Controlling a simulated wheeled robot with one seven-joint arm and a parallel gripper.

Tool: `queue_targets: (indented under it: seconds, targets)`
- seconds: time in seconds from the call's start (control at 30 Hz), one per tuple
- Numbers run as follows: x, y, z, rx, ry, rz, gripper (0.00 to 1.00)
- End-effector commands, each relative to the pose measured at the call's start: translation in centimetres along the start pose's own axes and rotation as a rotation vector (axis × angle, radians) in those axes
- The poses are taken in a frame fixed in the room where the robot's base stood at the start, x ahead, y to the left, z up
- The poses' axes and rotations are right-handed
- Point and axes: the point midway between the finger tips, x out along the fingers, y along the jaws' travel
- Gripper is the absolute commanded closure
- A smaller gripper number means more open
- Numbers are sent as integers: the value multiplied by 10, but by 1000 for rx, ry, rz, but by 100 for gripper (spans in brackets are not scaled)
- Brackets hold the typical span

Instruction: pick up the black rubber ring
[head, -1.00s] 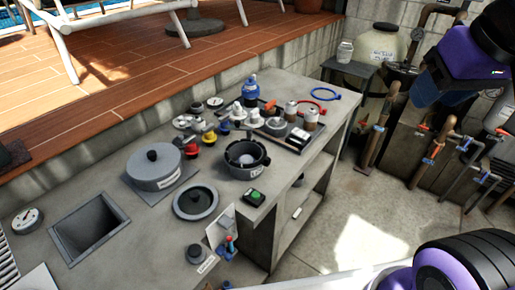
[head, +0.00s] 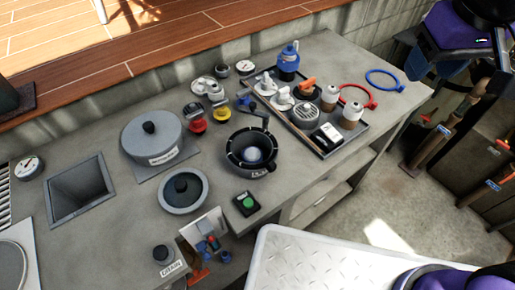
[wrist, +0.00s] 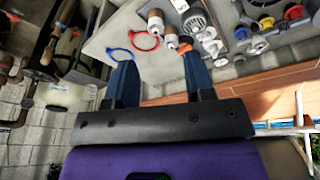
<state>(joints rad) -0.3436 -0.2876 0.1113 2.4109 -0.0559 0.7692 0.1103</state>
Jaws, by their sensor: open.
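I cannot make out a separate black rubber ring for certain. A black round pot (head: 262,172) with a dark rim stands mid-bench, with a pale round part inside. Left of it lies a grey round lid (head: 170,206) with a dark inner band and a black knob; either dark band could be a ring, but I cannot tell. My gripper (wrist: 160,70) is open and empty in the wrist view, its two blue fingers apart. It points toward the bench end with the coloured rings and is away from the pot. My gripper is not visible in the head view.
A tray (head: 322,153) holds bottles and fittings. A blue ring (head: 369,84) and a red ring (head: 342,88) lie near the bench's right end. A grey canister (head: 152,142), square sink opening (head: 80,192) and green-button box (head: 247,205) are also on the bench. Pipes stand at right.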

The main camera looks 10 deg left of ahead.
Motion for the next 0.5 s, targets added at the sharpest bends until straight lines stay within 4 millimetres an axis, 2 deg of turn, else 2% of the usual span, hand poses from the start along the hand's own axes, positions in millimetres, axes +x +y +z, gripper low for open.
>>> queue_targets:
  seconds: [0.03,0.1,0.23,0.37,0.5]
  targets:
    - [14,-18,-8,-48,-27,-10,51]
    - [31,-42,-16,-101,-52,-22,51]
    - [64,-89,-25,-203,-100,-45,51]
    - [97,-140,-24,-304,-147,-68,51]
    - [128,-188,-14,-393,-191,-90,51]
